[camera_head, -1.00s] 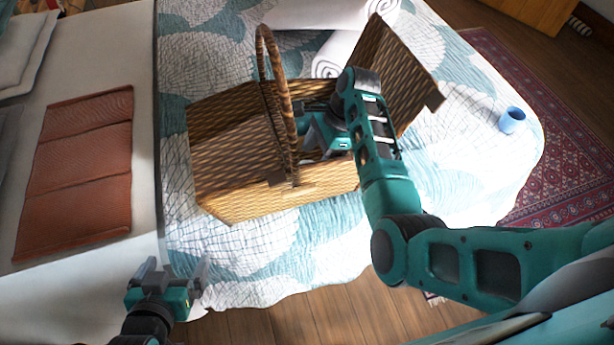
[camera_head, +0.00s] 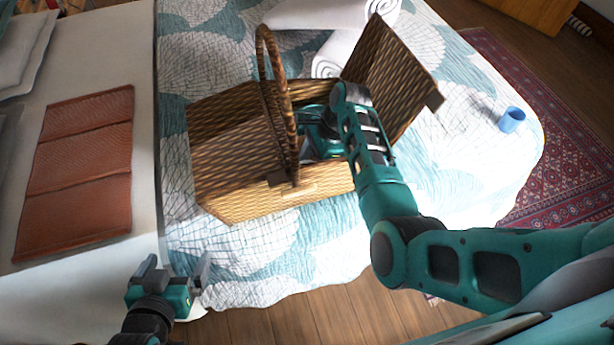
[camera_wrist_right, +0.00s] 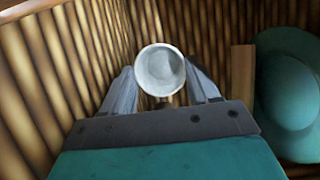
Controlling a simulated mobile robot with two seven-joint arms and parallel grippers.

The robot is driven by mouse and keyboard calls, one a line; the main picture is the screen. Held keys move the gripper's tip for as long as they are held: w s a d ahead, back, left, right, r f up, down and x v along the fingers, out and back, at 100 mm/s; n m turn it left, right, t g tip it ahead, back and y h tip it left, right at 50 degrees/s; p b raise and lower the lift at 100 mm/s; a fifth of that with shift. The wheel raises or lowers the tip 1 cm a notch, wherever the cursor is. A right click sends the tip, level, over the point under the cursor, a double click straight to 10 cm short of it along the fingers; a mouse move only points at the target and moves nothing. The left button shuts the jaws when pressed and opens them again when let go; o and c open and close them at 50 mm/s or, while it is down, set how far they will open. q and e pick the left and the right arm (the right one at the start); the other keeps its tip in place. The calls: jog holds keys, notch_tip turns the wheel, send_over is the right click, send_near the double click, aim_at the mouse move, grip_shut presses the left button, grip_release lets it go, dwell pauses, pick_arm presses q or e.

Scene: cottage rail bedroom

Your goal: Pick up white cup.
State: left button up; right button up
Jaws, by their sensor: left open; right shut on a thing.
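The white cup (camera_wrist_right: 160,70) shows in the right wrist view inside the wicker basket (camera_head: 270,205). It sits between the two fingers of my right gripper (camera_wrist_right: 163,92), which are shut on it, with its round opening facing the camera. In the head view my right arm reaches down into the open right side of the basket, and the fingers and cup are hidden there. My left gripper (camera_head: 178,275) is open and empty at the lower left, near the bed's front edge and apart from the basket.
The basket's tall handle (camera_head: 278,105) and raised lid (camera_head: 392,85) stand close to my right arm. A teal round thing (camera_wrist_right: 290,85) lies beside the gripper in the basket. A blue cup (camera_head: 511,120) stands on the bed at right. Rolled white towels (camera_head: 335,55) lie behind.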

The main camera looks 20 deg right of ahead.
jog(key=shift+c, duration=1.1)
